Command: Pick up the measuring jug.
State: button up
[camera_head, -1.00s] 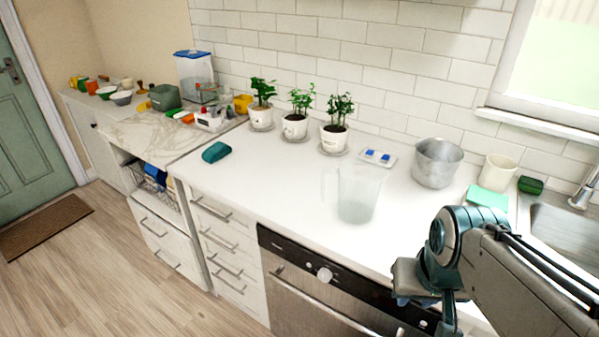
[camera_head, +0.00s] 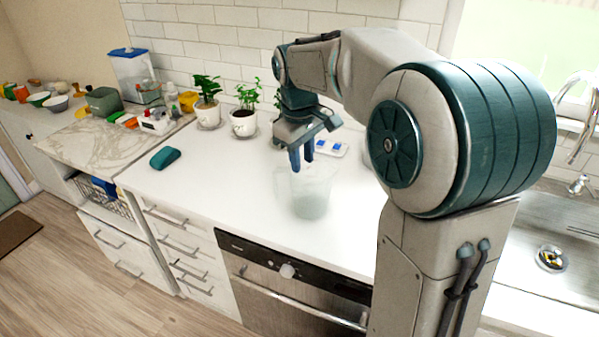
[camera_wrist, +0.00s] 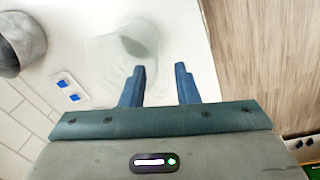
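The measuring jug (camera_head: 309,194) is clear and see-through and stands upright on the white counter near its front edge. My gripper (camera_head: 301,167) is above the jug, pointing down, with its two blue fingers apart. From these views I cannot tell whether a finger touches the jug's rim.
Potted plants (camera_head: 243,122) stand along the wall. A small tray with blue pieces (camera_head: 329,148) lies behind the jug. A teal cloth-like item (camera_head: 165,158) lies to the left. A metal pot (camera_wrist: 22,42) shows in the wrist view.

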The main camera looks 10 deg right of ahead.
jog(key=w, duration=0.2)
jog(key=shift+w+d+r+n, duration=0.1)
jog(key=shift+w+r+n, duration=0.1)
jog(key=shift+w+n, duration=0.2)
jog(key=shift+w+f, duration=0.15)
jog(key=shift+w, duration=0.05)
send_over(297, 192)
jog(key=f, duration=0.8)
jog(key=shift+s+d+p, duration=0.2)
jog(key=shift+d+p, duration=0.2)
jog(key=f, duration=0.2)
jog(key=a+f+p, duration=0.1)
jog(key=f, duration=0.1)
jog(key=shift+w+f, duration=0.15)
jog(key=shift+f, duration=0.1)
jog(key=shift+d+f, duration=0.15)
jog(key=shift+f, duration=0.4)
grip_shut()
